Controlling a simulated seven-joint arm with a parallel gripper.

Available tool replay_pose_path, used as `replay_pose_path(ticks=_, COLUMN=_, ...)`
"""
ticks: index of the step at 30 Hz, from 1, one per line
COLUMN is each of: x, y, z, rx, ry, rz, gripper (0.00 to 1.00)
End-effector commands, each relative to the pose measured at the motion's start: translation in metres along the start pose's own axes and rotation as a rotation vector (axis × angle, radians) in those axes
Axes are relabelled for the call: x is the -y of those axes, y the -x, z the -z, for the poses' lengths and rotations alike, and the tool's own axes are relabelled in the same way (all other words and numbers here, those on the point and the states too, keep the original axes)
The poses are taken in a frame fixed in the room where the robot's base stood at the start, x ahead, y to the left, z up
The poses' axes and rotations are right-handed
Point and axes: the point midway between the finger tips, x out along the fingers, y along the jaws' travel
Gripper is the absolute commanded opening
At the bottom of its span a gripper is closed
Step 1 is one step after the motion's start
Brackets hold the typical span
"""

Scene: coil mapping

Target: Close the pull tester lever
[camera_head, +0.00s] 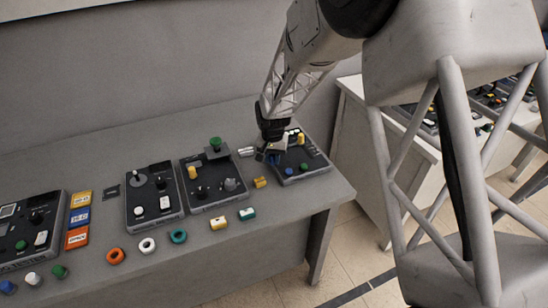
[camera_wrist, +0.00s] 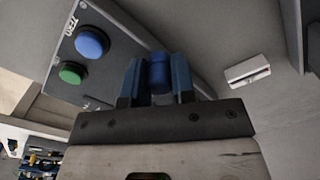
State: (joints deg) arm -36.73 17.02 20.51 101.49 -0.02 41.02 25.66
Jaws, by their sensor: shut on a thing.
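The pull tester appears to be the dark panel (camera_head: 312,166) at the right end of the bench. In the wrist view, its dark face (camera_wrist: 118,52) shows a ZERO label, a blue button (camera_wrist: 90,42) and a green button (camera_wrist: 72,72). My gripper (camera_head: 268,156) is at the panel's left edge. In the wrist view, my gripper (camera_wrist: 157,75) has its fingers shut on a blue cylindrical knob (camera_wrist: 159,72), which seems to be the lever's end. The lever's shaft and pivot are hidden, so its angle cannot be told.
Several rings and blocks line the bench front. The bench edge is right of the tester.

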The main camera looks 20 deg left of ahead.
Motion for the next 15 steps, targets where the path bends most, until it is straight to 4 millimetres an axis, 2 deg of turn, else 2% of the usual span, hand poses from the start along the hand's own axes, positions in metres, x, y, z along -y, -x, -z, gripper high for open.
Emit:
replay_pose_path(ticks=8, x=0.0006, y=0.0017, z=0.0017, rx=-0.004, ry=-0.001, rz=0.002, gripper=0.0)
replay_pose_path(ticks=9, x=0.0007, y=0.0018, z=0.0017, rx=-0.004, ry=-0.001, rz=0.002, gripper=0.27)
replay_pose_path(ticks=13, x=0.0006, y=0.0014, z=0.0013, rx=-0.003, ry=0.0, rz=0.002, gripper=0.47)
replay_pose_path(ticks=15, x=0.0005, y=0.0011, z=0.001, rx=-0.002, ry=0.0, rz=0.001, gripper=0.49)
